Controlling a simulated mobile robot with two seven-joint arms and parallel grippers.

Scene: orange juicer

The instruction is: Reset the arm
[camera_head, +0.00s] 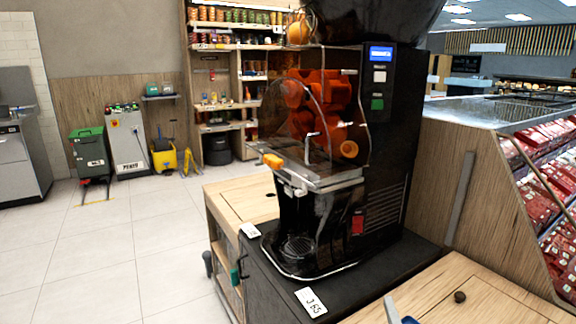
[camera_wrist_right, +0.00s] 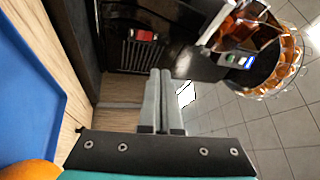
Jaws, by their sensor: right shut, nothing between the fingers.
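My right gripper (camera_wrist_right: 163,75) shows in the right wrist view with its two grey fingers together and nothing between them. Past the fingers are the black front of the orange juicer (camera_wrist_right: 135,62) and a floor area. In the head view only a small grey piece of the right gripper (camera_head: 390,308) shows at the bottom edge, in front of the juicer (camera_head: 395,130) and apart from it. The juicer stands upright on a dark base, with orange drums behind a clear cover. My left gripper is in neither view.
A wooden counter (camera_head: 480,295) lies at the bottom right. In the right wrist view, a blue surface (camera_wrist_right: 25,85) and part of an orange (camera_wrist_right: 30,171) are at the left. A meat display case (camera_head: 545,170) stands right of the juicer. The tiled floor (camera_head: 120,255) at left is open.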

